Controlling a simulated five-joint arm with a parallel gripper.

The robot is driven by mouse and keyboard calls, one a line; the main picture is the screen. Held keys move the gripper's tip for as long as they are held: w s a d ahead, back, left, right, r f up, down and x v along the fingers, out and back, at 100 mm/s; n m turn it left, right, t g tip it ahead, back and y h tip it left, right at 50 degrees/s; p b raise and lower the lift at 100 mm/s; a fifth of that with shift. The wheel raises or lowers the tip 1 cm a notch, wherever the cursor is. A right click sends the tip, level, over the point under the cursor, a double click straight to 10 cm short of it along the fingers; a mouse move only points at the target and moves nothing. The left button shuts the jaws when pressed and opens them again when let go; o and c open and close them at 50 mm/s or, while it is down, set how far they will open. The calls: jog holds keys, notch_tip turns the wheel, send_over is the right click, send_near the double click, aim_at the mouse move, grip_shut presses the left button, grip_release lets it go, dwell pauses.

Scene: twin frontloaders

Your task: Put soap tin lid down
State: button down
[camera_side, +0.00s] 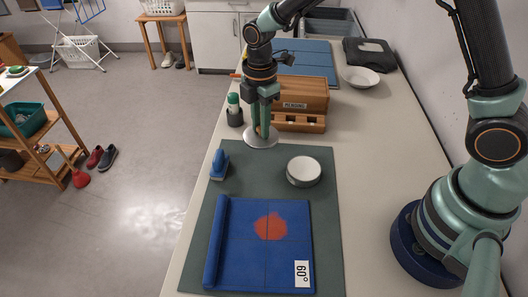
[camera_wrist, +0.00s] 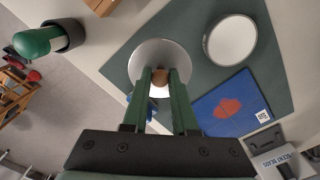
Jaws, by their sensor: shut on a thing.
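The soap tin lid is a pale metal disc (camera_side: 262,141) with a brown knob, at the far edge of the grey-green mat. In the wrist view the lid (camera_wrist: 146,54) overlaps the mat's edge. My gripper (camera_side: 264,131) is shut on the knob, and its green fingers (camera_wrist: 160,78) point down at it. I cannot tell whether the lid touches the surface. The round soap tin (camera_side: 303,171), with a white top and grey side, sits on the mat to the right of the lid. It also shows in the wrist view (camera_wrist: 232,40), apart from the lid.
The mat (camera_side: 325,218) holds a blue brush (camera_side: 219,165) and a blue cloth (camera_side: 245,255) with a red stain. A green-capped bottle (camera_side: 233,104) stands in a dark holder left of my gripper. A wooden mending box (camera_side: 305,93) stands just behind.

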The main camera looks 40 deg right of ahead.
aim_at(261, 156)
jog(key=shift+f, duration=3.45)
jog(key=shift+f, duration=0.2)
jog(key=c, duration=0.7)
grip_release()
jog(key=shift+r, duration=0.15)
